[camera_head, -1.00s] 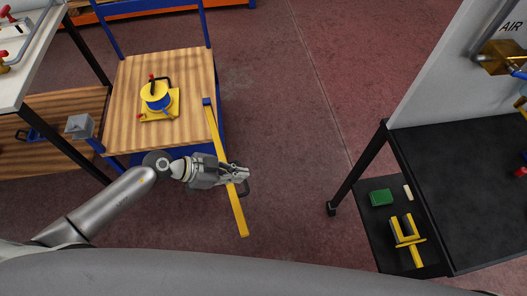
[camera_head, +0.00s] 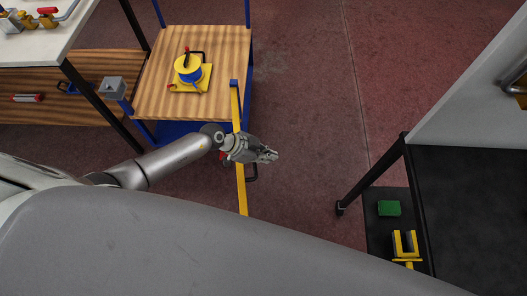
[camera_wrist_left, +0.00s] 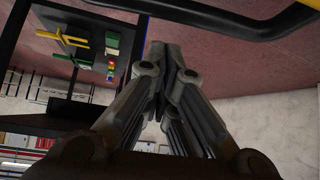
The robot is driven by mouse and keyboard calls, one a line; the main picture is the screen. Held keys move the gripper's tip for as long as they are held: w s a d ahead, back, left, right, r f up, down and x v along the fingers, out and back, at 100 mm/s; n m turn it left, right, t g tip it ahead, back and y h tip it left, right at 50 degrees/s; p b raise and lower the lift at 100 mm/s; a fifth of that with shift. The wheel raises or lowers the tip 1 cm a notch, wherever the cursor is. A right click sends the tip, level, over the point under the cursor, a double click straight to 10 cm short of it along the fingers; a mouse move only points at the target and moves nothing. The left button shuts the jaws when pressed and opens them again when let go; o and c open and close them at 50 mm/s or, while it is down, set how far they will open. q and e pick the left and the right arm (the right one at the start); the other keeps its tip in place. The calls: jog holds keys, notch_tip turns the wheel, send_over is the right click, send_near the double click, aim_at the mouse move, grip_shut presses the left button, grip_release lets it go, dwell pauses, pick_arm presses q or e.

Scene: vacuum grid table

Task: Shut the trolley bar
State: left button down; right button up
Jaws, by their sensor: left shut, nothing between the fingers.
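The trolley (camera_head: 195,55) has a wooden top and a blue frame and stands left of centre in the head view. Its long yellow bar (camera_head: 241,190) runs from a blue bracket at the trolley's right side past the near end, sticking out over the floor. A black handle (camera_head: 252,173) is on the bar. My left gripper (camera_head: 271,156) is shut and empty; its wrist lies over the bar and hides part of it, with the fingertips to its right. In the left wrist view the closed fingers (camera_wrist_left: 168,52) point near the black handle (camera_wrist_left: 225,32). My right gripper is out of view.
A yellow and blue device (camera_head: 188,70) sits on the trolley top. A white-topped workbench (camera_head: 45,45) stands at left. At right is a dark table (camera_head: 475,210) with a lower shelf holding a green block (camera_head: 389,208) and a yellow fork-shaped part (camera_head: 405,245). Open floor lies between.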

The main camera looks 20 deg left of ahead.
pick_arm(q)
jog(key=shift+s+a+f, duration=0.1)
jog(key=shift+s+a, duration=0.2)
jog(key=shift+a, duration=0.35)
jog(key=shift+s+a+f, duration=0.1)
jog(key=shift+s+a, duration=0.2)
jog(key=shift+a, duration=0.3)
